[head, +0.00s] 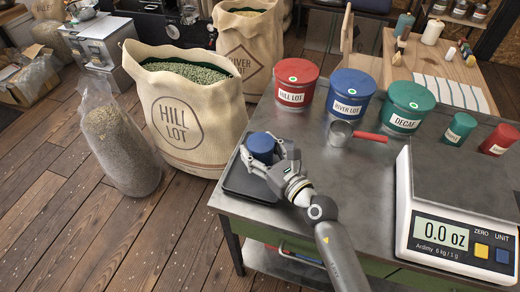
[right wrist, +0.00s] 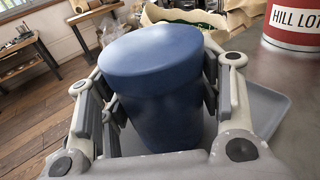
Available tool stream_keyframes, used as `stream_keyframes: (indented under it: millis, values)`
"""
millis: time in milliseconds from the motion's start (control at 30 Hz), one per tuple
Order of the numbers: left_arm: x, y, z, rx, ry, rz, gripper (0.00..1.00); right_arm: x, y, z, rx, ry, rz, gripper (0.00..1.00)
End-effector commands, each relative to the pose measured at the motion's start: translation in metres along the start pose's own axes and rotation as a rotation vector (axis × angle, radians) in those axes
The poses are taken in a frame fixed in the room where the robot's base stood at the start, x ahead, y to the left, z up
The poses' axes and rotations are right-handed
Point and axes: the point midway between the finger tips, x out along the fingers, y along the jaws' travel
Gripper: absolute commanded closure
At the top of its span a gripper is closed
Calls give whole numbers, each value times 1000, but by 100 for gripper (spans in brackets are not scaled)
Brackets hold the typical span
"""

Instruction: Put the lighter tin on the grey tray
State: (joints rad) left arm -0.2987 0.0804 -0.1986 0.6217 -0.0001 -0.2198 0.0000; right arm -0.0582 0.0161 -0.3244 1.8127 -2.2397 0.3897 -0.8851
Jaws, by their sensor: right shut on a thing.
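A small blue tin (head: 261,143) is between the fingers of my right gripper (head: 264,153), which is shut on it. The tin stands upright at the dark grey tray (head: 240,186) on the table's left corner. In the right wrist view the blue tin (right wrist: 155,95) fills the fingers, with part of the grey tray (right wrist: 268,112) behind it. Its base is hidden, so I cannot tell whether it touches the tray. A small green tin (head: 459,128) and a small red tin (head: 498,140) stand at the table's right side. My left gripper is not in view.
A scale (head: 452,225) reading 0.0 oz stands at the right, its plate empty. Large red (head: 296,85), blue (head: 351,94) and green (head: 408,105) labelled tins line the table's back. A red-handled scoop (head: 343,134) lies before them. A HILL LOT sack (head: 192,115) stands beyond the left edge.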

Motion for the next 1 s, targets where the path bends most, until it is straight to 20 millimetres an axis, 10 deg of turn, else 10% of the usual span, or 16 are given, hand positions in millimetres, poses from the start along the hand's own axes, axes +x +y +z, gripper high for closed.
stream_keyframes:
  millis: [100, 133, 267, 667, 1000]
  values:
    - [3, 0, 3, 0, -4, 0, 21, 0, 0, -4, 0, -1, 0, 69]
    - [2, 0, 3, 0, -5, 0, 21, 0, 0, -3, 0, 0, 0, 37]
    - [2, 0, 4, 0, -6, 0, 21, 0, 0, -3, 0, 0, 0, 21]
    - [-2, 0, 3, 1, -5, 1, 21, 0, 0, 2, 1, -1, 0, 20]
    - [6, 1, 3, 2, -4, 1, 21, -61, 0, -3, 0, 4, 0, 20]
